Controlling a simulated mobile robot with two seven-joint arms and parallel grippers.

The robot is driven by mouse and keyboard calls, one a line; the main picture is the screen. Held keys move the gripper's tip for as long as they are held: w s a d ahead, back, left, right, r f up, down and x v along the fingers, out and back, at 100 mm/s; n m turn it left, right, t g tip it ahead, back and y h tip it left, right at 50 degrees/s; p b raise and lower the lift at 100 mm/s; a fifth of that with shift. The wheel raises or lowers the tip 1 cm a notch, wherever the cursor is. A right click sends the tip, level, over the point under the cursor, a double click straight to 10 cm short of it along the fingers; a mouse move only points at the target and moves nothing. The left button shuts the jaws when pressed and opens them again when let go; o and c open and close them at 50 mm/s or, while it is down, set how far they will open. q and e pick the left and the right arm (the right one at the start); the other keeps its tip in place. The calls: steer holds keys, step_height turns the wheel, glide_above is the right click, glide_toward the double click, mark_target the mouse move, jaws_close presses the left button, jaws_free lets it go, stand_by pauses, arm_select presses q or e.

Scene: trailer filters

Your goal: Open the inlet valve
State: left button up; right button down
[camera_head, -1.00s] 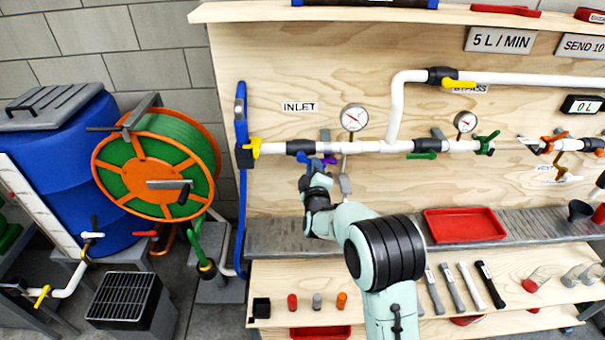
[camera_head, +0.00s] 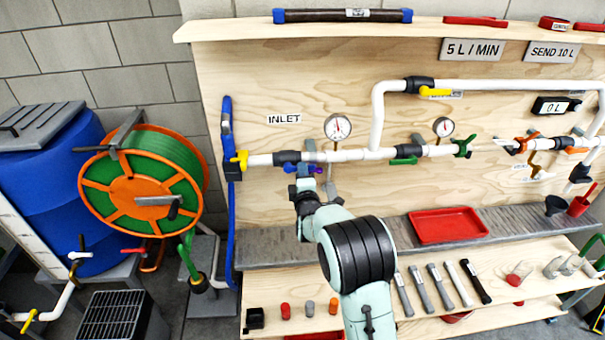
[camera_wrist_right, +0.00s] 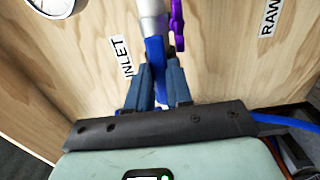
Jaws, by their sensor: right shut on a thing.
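My left gripper is not in view.
A pressure gauge (camera_head: 338,127) stands above the pipe, right of the valve. A yellow-handled valve (camera_head: 240,160) is to the left. A green lever (camera_head: 404,161) is farther right. A red tray (camera_head: 447,226) lies on the grey shelf below.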

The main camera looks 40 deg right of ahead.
stand_by(0.3)
steer(key=c, duration=1)
jaws_free()
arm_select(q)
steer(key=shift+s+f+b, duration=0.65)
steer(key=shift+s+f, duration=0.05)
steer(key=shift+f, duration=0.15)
arm_select(e)
steer(key=v, duration=1.3)
steer(key=shift+s+a, duration=0.15)
steer(key=shift+s, duration=0.05)
